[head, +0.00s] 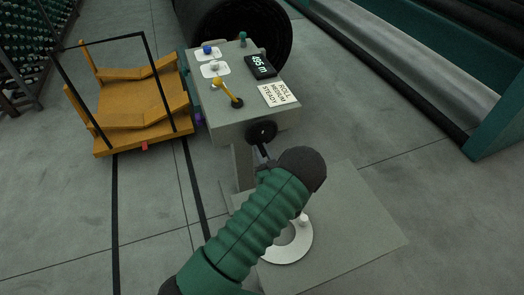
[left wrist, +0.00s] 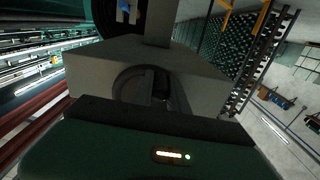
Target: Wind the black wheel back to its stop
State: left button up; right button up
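The black wheel (head: 262,131) is a small round handwheel on the front face of a grey control console (head: 225,127). It also shows in the left wrist view as a dark round shape (left wrist: 127,86) on a pale grey face. My left gripper (head: 264,155) is just below and in front of the wheel in the head view, at the end of my green arm. In the left wrist view its dark fingers (left wrist: 157,86) lie across the wheel. Whether they touch or grip it is unclear. My right gripper is not in view.
The console top carries a yellow lever (head: 230,93), a blue button (head: 207,50), a black display (head: 260,67) reading 495 m and a label card (head: 278,93). A yellow cradle cart (head: 140,105) stands left. A white ring (head: 300,245) lies below. Open floor lies right.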

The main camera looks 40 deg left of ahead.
pick_arm(q)
grip_shut()
jog(key=shift+w, duration=0.1)
